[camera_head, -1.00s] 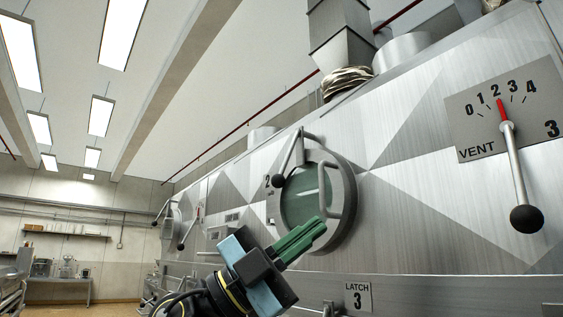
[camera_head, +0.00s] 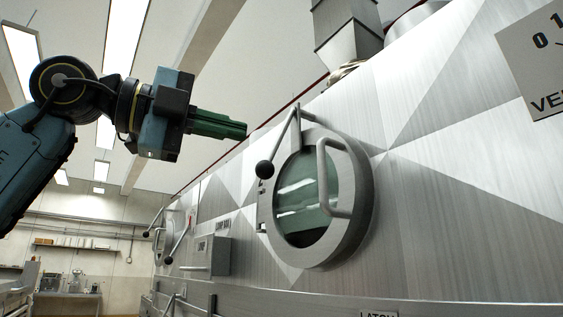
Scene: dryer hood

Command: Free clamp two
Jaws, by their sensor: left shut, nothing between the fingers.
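A lever with a black ball knob (camera_head: 266,168) hangs at the upper left of a round glass porthole door (camera_head: 308,195) on the steel hood. Its bar slants from a pivot above the rim down to the knob. No legible label marks it as clamp two now. My left gripper (camera_head: 243,130) has green fingers, is shut and empty, and points right. In the picture its tips are up and left of the knob, with a gap between; depth is hard to judge. My right gripper is out of view.
The porthole has a curved grab handle (camera_head: 331,176) on its right. A box (camera_head: 207,256) sticks out of the hood farther left, with another porthole and levers (camera_head: 176,248) beyond. A vent plate (camera_head: 537,62) is cut off at right.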

